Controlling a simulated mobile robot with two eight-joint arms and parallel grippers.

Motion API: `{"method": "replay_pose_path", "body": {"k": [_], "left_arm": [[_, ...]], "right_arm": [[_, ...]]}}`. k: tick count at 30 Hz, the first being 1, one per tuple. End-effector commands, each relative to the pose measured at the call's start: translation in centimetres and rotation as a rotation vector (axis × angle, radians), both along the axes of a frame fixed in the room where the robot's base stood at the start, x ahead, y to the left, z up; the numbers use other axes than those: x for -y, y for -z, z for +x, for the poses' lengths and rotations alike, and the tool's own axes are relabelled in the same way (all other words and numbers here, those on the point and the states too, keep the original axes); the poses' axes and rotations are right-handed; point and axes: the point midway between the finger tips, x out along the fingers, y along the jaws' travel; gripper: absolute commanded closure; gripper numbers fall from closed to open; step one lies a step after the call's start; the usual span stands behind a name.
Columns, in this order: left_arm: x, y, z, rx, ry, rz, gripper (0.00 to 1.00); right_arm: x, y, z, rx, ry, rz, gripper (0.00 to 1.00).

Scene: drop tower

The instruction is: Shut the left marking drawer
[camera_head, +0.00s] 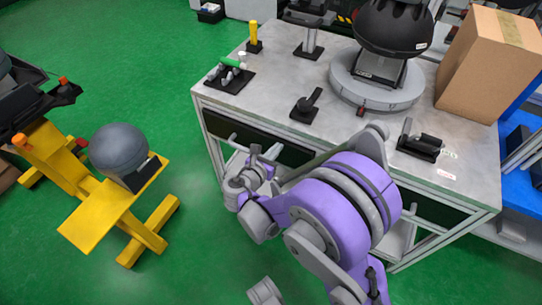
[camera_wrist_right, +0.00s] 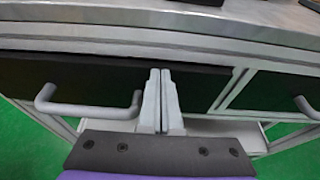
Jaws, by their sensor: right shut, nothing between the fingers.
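The left marking drawer (camera_head: 222,124) has a black front below the workbench top. In the right wrist view its front (camera_wrist_right: 60,78) fills the left half, with a grey bar handle (camera_wrist_right: 88,112). A thin strip of its upper edge shows below the bench frame. I cannot tell how far out it stands. My right gripper (camera_head: 262,158) is at this drawer front. In the wrist view its fingers (camera_wrist_right: 160,78) are shut and empty, just right of the handle, and cover part of the front. I cannot tell whether they touch it. My left gripper is not in view.
A second drawer (camera_wrist_right: 270,92) with a black front lies to the right. The bench top (camera_head: 275,75) carries a round grey base with a black device, small fixtures and a cardboard box (camera_head: 490,65). A yellow stand (camera_head: 100,215) with a grey ball is at left. Green floor is clear between.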

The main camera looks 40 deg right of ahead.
Motion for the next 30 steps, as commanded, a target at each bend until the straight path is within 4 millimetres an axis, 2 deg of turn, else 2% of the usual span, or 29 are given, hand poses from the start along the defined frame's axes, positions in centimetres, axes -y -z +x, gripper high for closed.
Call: {"method": "replay_pose_path", "body": {"k": [11,18,30], "left_arm": [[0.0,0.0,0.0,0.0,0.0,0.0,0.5],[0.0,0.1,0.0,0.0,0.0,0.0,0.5],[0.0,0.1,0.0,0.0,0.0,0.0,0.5]], "right_arm": [[0.3,0.0,0.1,0.0,0.0,0.0,1.0],[2.6,0.0,1.0,-0.001,0.002,0.0,1.0],[2.7,-0.2,1.2,0.001,0.002,-0.006,1.0]]}}
